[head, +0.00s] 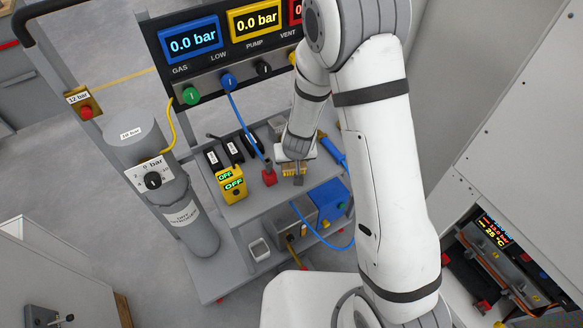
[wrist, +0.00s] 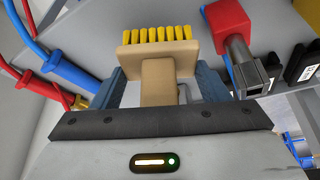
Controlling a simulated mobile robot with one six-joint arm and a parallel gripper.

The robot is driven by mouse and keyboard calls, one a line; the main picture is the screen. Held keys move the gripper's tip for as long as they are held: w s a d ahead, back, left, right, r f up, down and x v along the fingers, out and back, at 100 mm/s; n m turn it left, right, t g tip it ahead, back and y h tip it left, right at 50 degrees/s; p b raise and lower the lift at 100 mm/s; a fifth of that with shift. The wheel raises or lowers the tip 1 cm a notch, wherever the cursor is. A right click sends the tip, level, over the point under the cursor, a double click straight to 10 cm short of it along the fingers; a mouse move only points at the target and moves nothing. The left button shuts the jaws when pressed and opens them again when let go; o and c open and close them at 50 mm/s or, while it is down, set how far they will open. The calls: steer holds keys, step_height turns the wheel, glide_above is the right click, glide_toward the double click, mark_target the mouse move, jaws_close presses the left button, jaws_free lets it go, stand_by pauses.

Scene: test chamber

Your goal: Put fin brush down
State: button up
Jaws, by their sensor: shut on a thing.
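The fin brush (wrist: 158,62) has a tan block and handle with a row of yellow bristles. In the wrist view its handle sits between the two blue-grey fingers of my gripper (wrist: 160,80), which is shut on it. The bristles point away from the gripper. In the head view my gripper (head: 298,175) is low over the grey cart shelf (head: 262,203), near its right part. The brush is small and partly covered there. I cannot tell whether it touches the shelf.
A red-topped connector (head: 269,175) stands left of my gripper, close by in the wrist view (wrist: 230,30). A yellow OFF box (head: 233,188) and black units (head: 233,150) stand further left. A blue tool (head: 331,150) lies to the right. Blue hoses (wrist: 60,68) run nearby.

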steer(key=shift+f+b, duration=1)
steer(key=shift+f, duration=0.7)
steer(key=shift+f, duration=0.15)
steer(key=o, duration=1)
steer(key=p+v, duration=0.6)
steer(key=v, duration=0.6)
step_height(320, 180, up, 20)
steer(key=m+y, duration=0.1)
glide_above(293, 165)
steer(key=s+d, duration=1.1)
steer(key=d, duration=0.1)
steer(key=s+d+r+m+g+h, duration=0.1)
steer(key=s+d+r+h, duration=0.1)
steer(key=s+d+r, duration=0.2)
steer(key=s+d, duration=0.2)
steer(key=s, duration=0.2)
steer(key=shift+r+g, duration=0.3)
steer(key=shift+r, duration=0.05)
